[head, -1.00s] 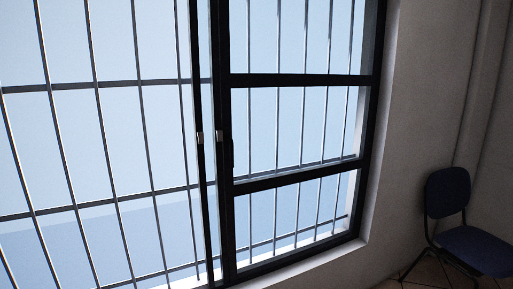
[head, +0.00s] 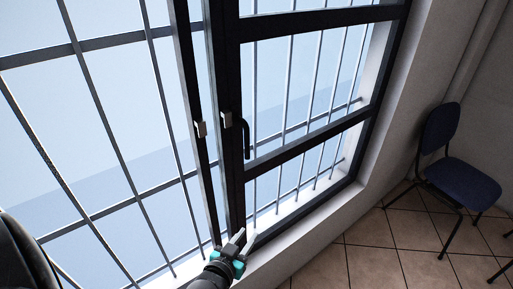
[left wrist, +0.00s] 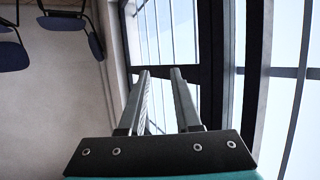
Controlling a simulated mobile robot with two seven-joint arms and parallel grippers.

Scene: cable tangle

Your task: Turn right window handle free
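The right window handle (head: 247,138) is a black lever hanging down from the left upright of the right window frame (head: 229,180). A small light block (head: 226,119) sits at its top. A similar light block (head: 200,129) is on the left frame's edge. My left gripper (head: 240,242) is at the bottom centre of the head view, below the handle and apart from it. In the left wrist view its two fingers (left wrist: 160,73) stand apart with nothing between them. I cannot make out the handle in that view. My right gripper is not in view.
Metal bars (head: 105,150) stand behind the window. A pale sill (head: 300,205) runs under the right window. A dark blue chair (head: 465,185) stands at the right on the tiled floor (head: 365,245). The floor between chair and sill is clear.

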